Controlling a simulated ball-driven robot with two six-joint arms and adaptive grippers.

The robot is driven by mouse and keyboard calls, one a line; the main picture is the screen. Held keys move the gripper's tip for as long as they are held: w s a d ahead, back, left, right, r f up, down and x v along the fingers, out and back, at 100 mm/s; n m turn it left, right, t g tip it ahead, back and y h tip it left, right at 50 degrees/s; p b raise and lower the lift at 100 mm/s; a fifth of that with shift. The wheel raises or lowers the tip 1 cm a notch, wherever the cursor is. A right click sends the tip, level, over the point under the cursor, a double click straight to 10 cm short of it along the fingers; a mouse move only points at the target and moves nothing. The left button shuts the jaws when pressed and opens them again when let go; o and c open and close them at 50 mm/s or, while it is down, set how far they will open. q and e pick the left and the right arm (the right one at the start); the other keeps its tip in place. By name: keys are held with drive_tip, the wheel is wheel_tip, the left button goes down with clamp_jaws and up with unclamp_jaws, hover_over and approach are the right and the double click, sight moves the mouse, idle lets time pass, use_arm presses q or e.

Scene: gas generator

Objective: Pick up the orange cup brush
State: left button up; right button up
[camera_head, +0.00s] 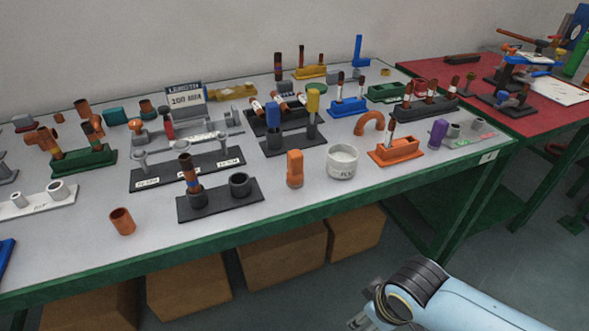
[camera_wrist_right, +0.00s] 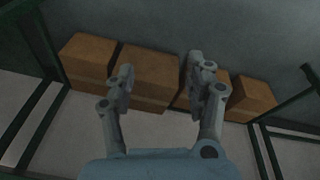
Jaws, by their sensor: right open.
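An upright orange piece (camera_head: 295,169), which looks like the orange cup brush, stands near the front edge of the bench, left of a white round tub. It stands apart from its neighbours. My right gripper (camera_head: 366,314) is at the bottom of the head view, below and in front of the bench edge, well away from the orange piece. In the right wrist view my right gripper (camera_wrist_right: 160,80) is open and empty, with cardboard boxes beyond it. The brush is not in the wrist view. My left gripper does not show.
The white tub (camera_head: 342,163) and an orange stand (camera_head: 396,153) are right of the orange piece. A black two-socket holder (camera_head: 218,199) is to its left. Boxes (camera_head: 282,252) sit beneath the green-edged bench (camera_head: 255,222). A red table (camera_head: 478,90) is at right.

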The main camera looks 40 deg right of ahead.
drive_tip(key=w+a+r+n+p, duration=0.1)
drive_tip(key=w+r+p, duration=0.2)
drive_tip(key=r, duration=0.6)
drive_tip(key=w+r+p, duration=0.2)
drive_tip(key=r, duration=0.8)
wheel_tip(320, 180, up, 12)
drive_tip(key=n+g+y+p, duration=0.1)
drive_tip(key=n+g+p, duration=0.15)
drive_tip(key=n, duration=1.05)
hover_over(295, 153)
drive_tip(key=shift+s+a+f+p, duration=0.15)
drive_tip(key=shift+s+a+p, duration=0.05)
drive_tip(key=shift+p, duration=0.25)
drive_tip(key=shift+w+f, duration=0.1)
drive_tip(key=shift+w, duration=0.1)
drive_tip(key=shift+n, duration=0.3)
drive_tip(key=f, duration=1)
drive_tip(key=shift+d+f, duration=0.1)
drive_tip(key=shift+d, duration=0.1)
drive_tip(key=c, duration=1)
